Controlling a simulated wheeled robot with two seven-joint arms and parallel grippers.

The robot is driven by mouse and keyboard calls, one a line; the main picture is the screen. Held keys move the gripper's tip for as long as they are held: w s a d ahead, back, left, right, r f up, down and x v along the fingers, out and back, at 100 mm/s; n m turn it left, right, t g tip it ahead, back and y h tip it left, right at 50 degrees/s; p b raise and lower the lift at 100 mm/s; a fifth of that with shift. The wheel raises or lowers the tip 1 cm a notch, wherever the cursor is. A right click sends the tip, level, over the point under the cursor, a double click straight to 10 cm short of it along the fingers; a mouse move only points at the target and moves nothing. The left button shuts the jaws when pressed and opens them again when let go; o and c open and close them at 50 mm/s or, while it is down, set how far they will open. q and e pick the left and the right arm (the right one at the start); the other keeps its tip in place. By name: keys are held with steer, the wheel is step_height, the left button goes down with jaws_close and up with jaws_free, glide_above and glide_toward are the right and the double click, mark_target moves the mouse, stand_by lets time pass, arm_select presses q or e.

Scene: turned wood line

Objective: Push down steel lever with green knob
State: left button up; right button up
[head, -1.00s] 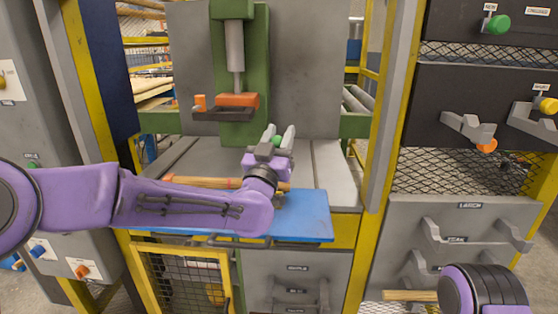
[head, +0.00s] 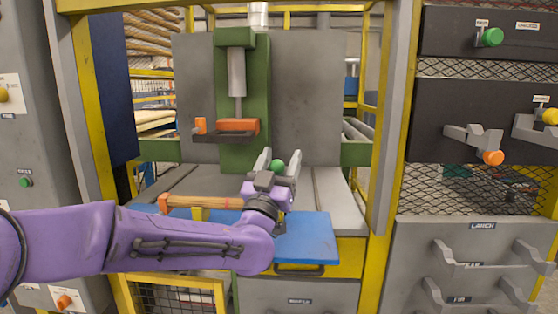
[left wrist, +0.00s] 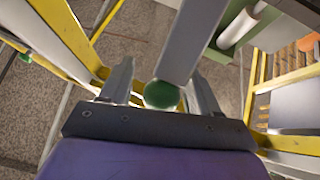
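In the head view a green knob (head: 278,166) sits between the two raised fingers of my left gripper (head: 278,167). In the left wrist view the green knob (left wrist: 162,95) is at the end of a grey steel lever (left wrist: 192,45) that runs up out of the picture. The fingers of my left gripper (left wrist: 160,90) stand on either side of the knob, with a gap visible, so the gripper looks open around it. In the head view the lever is hard to make out behind the gripper. My right gripper is out of view.
A green press (head: 240,95) stands behind the gripper. A blue tray (head: 308,240) and a wooden rod (head: 200,202) lie below and beside my left arm. Another green knob (head: 491,37) and an orange knob (head: 493,158) are on dark panels at right. Yellow posts flank the bay.

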arm_select(q)
steer(key=shift+a+r, duration=0.1)
steer(key=shift+r, duration=0.05)
step_height(320, 180, up, 2)
steer(key=shift+w+r, duration=0.1)
steer(key=shift+r, duration=0.15)
steer(key=s+d+r, duration=0.1)
steer(key=s+r, duration=0.9)
steer(key=s, duration=0.4)
steer(key=shift+p, duration=0.45)
